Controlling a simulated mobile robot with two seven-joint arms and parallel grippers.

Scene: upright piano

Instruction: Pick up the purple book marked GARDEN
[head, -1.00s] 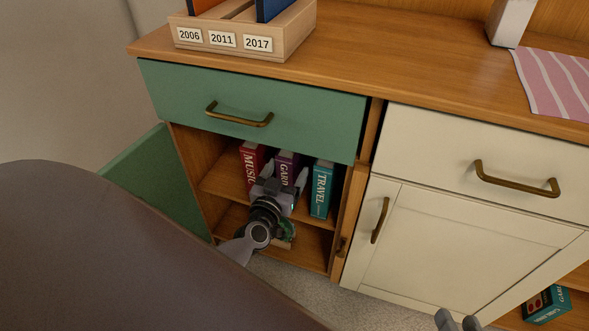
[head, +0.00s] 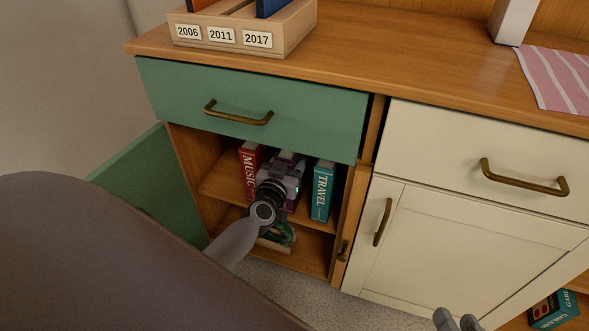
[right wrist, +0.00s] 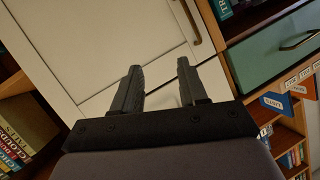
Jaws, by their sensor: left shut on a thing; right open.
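The purple book marked GARDEN (head: 288,154) stands upright on the open cabinet's upper shelf, between two other books. My left gripper (head: 285,168) is at its spine, shut on it, and with the wrist hides most of its lettering and front. My right gripper (head: 457,321) shows only as fingertips at the bottom edge of the head view. In the right wrist view it (right wrist: 158,82) is open and empty, in front of white cabinet panels.
The red MUSIC book (head: 250,172) stands just left and the teal TRAVEL book (head: 322,190) just right. A closed green drawer (head: 300,128) is above, and an open green door (head: 135,180) is at left. A green object (head: 280,235) lies on the lower shelf.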

